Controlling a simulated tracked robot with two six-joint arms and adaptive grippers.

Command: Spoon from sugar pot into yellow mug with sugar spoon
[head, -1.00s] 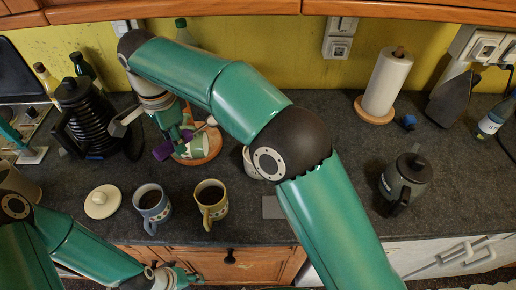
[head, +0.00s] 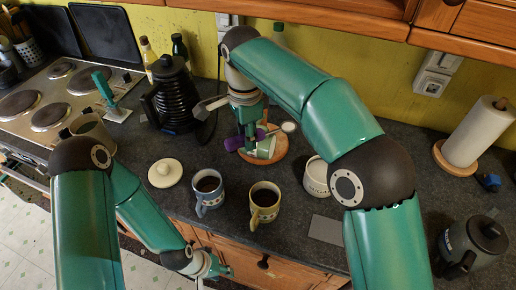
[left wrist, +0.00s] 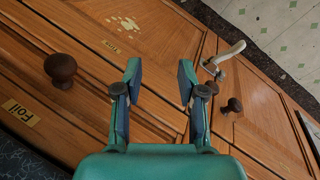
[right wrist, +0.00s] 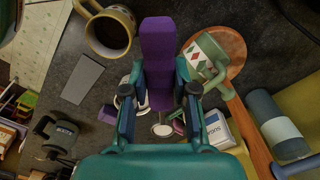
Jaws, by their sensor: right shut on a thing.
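The yellow mug (head: 265,203) stands upright with dark liquid inside; it also shows in the right wrist view (right wrist: 124,17). The white sugar pot (head: 316,178) stands uncovered to its right, partly hidden by my right arm. My right gripper (head: 250,144) is shut on the purple handle of the sugar spoon (head: 233,144), beyond the mugs. The spoon's pale bowl sticks out to the right, behind the sugar pot; whether it carries sugar is unclear. The purple handle (right wrist: 158,60) fills the jaws in the right wrist view. My left gripper (left wrist: 159,78) is open and empty before the wooden cabinet fronts.
A blue mug (head: 209,188) of dark liquid and a pale lid (head: 165,173) stand left of the yellow mug. A green-and-white mug (head: 267,148) lies tipped on a round wooden board (head: 281,150) by my right gripper. A black kettle (head: 172,100) stands behind.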

